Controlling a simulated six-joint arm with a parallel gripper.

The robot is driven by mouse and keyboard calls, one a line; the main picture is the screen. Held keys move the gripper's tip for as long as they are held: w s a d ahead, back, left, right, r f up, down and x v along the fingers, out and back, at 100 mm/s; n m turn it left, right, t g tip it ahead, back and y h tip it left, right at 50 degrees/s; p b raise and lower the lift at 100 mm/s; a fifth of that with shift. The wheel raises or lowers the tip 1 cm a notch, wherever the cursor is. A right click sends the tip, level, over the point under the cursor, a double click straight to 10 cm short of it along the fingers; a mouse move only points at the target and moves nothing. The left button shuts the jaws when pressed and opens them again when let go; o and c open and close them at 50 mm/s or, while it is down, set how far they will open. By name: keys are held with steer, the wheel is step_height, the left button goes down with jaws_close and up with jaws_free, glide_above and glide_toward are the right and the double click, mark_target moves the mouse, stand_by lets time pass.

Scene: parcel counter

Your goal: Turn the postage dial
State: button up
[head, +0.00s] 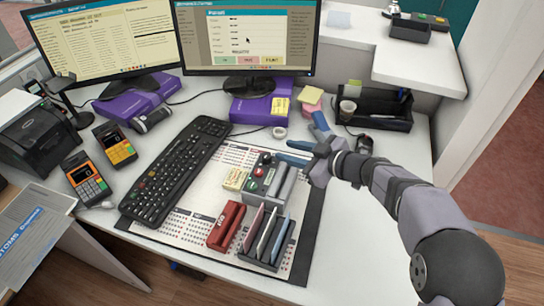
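A grey device (283,188) with a dark round knob, a red button and a green button on its left side stands on the white printed mat (205,205). The knob looks like the postage dial (265,158), but it is small and I cannot read its setting. My gripper (298,137) reaches in from the right, just above and behind the device. Its blue-tipped fingers look spread apart, with nothing visible between them. One finger extends left over the back of the device, near the dial; I cannot tell whether it touches.
A red stapler-like block (226,225) and a dark rack (266,243) of cards stand in front of the device. A yellow note pad (235,179) and keyboard (176,170) lie left. A small cup (280,132) and black tray (378,110) are behind. The desk's right front is clear.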

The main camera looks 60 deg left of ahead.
mark_target(270, 156)
steer(key=d, duration=0.1)
steer(key=s+d+m+g, duration=0.1)
steer(key=d, duration=0.1)
steer(key=shift+d+f+m, duration=0.1)
steer(key=shift+f+m, duration=0.05)
steer(key=shift+m, duration=0.15)
steer(key=shift+x, duration=3.7)
steer(key=shift+s, duration=0.1)
jaws_close()
